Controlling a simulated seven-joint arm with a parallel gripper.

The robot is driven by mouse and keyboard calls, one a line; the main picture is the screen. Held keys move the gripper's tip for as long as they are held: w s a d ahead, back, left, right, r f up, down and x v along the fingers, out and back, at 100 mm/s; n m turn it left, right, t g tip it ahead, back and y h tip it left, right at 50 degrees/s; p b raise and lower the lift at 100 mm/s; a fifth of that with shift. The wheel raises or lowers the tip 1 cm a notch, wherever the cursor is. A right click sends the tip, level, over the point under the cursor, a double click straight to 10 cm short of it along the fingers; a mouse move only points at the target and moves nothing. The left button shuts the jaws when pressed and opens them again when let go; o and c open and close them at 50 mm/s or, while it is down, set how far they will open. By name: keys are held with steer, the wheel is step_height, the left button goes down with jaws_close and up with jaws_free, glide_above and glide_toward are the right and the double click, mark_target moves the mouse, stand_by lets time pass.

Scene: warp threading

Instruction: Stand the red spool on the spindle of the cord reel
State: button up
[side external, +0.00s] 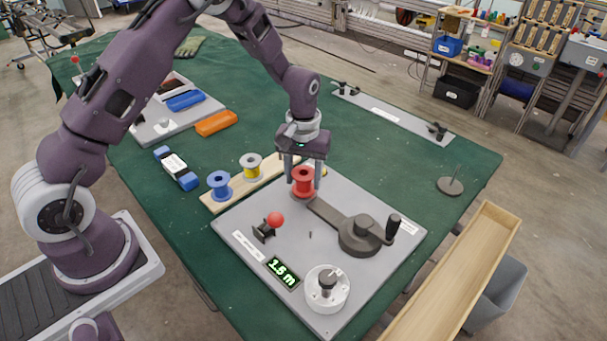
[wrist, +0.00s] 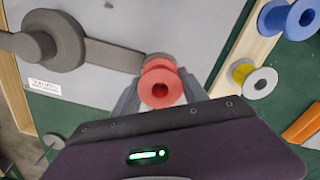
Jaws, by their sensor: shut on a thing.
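The red spool (side external: 303,183) is upright between the two fingers of my gripper (side external: 304,177), which is shut on it. In the wrist view the red spool (wrist: 160,88) shows from above, its centre hole dark, with a finger on each side. The cord reel (side external: 357,233) is a dark grey drum with a crank and a flat arm on the grey board. The spool is at the far end of that arm; the reel also shows in the wrist view (wrist: 50,40). The spindle is hidden, and I cannot tell whether the spool is around it or above it.
A wooden strip (side external: 212,204) behind the board holds a blue spool (side external: 220,184) and a yellow spool (side external: 251,165). A red-knobbed lever (side external: 275,220), a length display (side external: 283,272) and a white dial (side external: 327,290) stand on the board. A pegged disc (side external: 450,186) is at right.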

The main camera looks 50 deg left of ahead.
steer(key=shift+f, duration=0.35)
steer(key=o, duration=1.2)
steer(key=s+d+r+m+t, duration=0.1)
steer(key=s+r, duration=0.4)
steer(key=r, duration=0.6)
steer(key=s+d+r+m+t, duration=0.1)
steer(key=s+r, duration=0.3)
steer(key=r, duration=0.8)
steer(key=s+r+m+t, duration=0.1)
steer(key=s+r+m, duration=0.1)
steer(key=s, duration=0.7)
steer(key=s+r+m+t, duration=0.2)
steer(key=s, duration=0.8)
steer(key=shift+s+d+r+t, duration=0.2)
steer(key=shift+d+r+t, duration=0.05)
steer(key=shift+d+t, duration=0.05)
